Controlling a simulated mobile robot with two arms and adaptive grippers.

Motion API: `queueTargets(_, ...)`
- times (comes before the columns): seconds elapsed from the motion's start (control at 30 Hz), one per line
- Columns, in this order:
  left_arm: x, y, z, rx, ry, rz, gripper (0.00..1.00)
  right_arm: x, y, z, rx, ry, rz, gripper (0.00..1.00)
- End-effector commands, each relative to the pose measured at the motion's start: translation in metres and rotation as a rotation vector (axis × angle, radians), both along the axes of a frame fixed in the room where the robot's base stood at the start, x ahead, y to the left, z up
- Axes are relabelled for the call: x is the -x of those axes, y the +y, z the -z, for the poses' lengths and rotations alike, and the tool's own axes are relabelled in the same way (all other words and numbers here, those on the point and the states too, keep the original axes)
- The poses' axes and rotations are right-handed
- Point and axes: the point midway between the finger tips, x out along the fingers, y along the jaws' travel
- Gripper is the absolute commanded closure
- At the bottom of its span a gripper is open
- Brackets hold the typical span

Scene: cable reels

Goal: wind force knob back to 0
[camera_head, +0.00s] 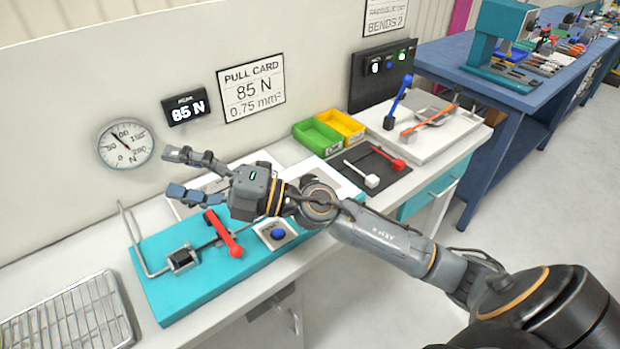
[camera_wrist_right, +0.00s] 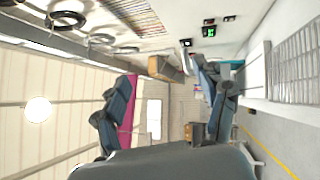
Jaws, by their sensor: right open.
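My right gripper (camera_head: 172,173) is open and empty in the head view, its fingers pointing left above the back of the teal tester plate (camera_head: 172,306). Its spread fingers also show in the right wrist view (camera_wrist_right: 165,100). A red-handled lever (camera_head: 222,234) and a blue button (camera_head: 278,234) are on the plate, below the gripper. A round dial (camera_head: 125,143) on the wall has its needle between 50 and 100. The black display (camera_head: 185,108) beside it reads 85 N. I cannot make out a force knob; the gripper and forearm hide part of the plate's back. My left gripper is not in view.
A pull card (camera_head: 251,89) hangs on the wall. Green (camera_head: 317,137) and yellow (camera_head: 341,126) bins stand behind my right wrist. A wire rack (camera_head: 70,322) is at the lower left.

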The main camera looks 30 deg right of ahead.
Motion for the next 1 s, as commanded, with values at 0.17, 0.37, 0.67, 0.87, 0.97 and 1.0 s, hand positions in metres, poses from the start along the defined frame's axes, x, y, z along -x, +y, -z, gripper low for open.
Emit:
queueTargets(0.17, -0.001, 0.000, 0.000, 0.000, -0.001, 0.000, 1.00, -0.005, -0.008, 0.059, 0.608, -0.081, -0.185, 0.28)
queueTargets(0.37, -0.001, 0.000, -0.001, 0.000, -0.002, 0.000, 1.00, -0.036, -0.132, 0.117, 1.271, 0.091, -0.165, 0.28)
queueTargets(0.67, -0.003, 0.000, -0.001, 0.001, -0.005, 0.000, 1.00, -0.040, -0.290, 0.105, 1.715, 0.437, 0.028, 0.28)
queueTargets(0.87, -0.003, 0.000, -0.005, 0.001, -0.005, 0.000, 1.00, -0.043, -0.300, 0.116, 1.739, 0.469, 0.039, 0.28)
queueTargets(0.97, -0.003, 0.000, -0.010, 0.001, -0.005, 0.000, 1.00, -0.049, -0.300, 0.131, 1.738, 0.468, 0.037, 0.28)
queueTargets(1.0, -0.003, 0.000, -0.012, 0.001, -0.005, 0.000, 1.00, -0.052, -0.300, 0.139, 1.737, 0.468, 0.036, 0.28)
